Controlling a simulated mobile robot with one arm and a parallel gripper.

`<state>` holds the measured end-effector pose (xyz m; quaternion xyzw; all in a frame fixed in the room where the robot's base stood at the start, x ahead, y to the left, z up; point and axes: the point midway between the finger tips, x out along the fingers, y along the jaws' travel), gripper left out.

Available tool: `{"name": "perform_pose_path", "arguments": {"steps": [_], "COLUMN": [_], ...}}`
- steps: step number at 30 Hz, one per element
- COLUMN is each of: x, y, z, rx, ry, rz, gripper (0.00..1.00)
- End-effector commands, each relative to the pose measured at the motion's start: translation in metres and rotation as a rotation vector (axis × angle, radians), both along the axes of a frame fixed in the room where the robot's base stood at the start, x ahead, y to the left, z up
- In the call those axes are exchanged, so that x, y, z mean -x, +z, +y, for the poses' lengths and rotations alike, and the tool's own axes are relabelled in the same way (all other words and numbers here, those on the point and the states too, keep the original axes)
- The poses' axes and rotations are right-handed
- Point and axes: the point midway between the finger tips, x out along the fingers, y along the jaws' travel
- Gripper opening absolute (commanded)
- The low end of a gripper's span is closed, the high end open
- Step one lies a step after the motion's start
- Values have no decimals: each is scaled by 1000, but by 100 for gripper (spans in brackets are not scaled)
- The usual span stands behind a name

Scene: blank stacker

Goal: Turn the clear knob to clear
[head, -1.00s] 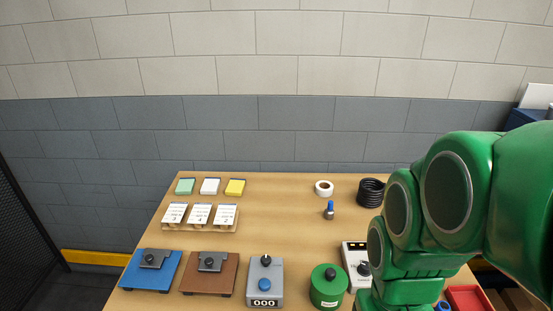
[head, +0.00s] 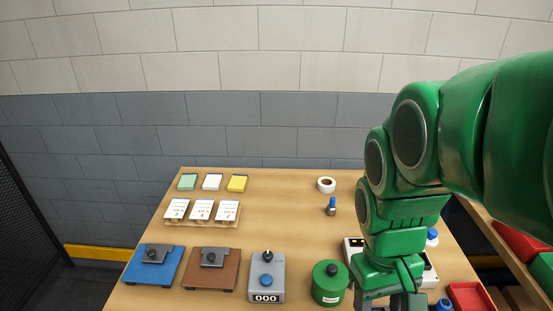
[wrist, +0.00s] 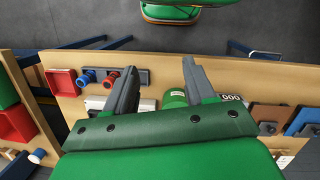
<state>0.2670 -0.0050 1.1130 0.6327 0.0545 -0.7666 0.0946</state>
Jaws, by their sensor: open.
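A grey counter box (head: 280,286) stands at the front of the table, its display reading 000. It has a black knob (head: 267,257) with a pale mark at the top and a blue button (head: 267,281). I cannot read a label at the knob. In the wrist view the 000 display (wrist: 231,97) shows just right of the right finger; the knob is not clear there. My gripper (head: 393,303) is open and empty, right of the box beyond the green canister. In the wrist view my gripper (wrist: 160,66) has its fingers wide apart.
A green canister (head: 328,290) stands between the counter box and my gripper. A white box (head: 352,247) is partly hidden by my arm. Brown (head: 225,279) and blue (head: 143,275) plates lie left. A red tray (head: 470,297) is at the right. The middle of the table is clear.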

Motion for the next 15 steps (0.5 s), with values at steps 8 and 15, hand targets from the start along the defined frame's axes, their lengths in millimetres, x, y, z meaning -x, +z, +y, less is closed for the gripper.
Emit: {"name": "perform_pose_path", "arguments": {"steps": [8,15], "x": [-62,-109], "y": [16,14], "z": [5,33], "rx": [50,67], "ry": [248,378], "rz": [39,69], "gripper": [55,55]}}
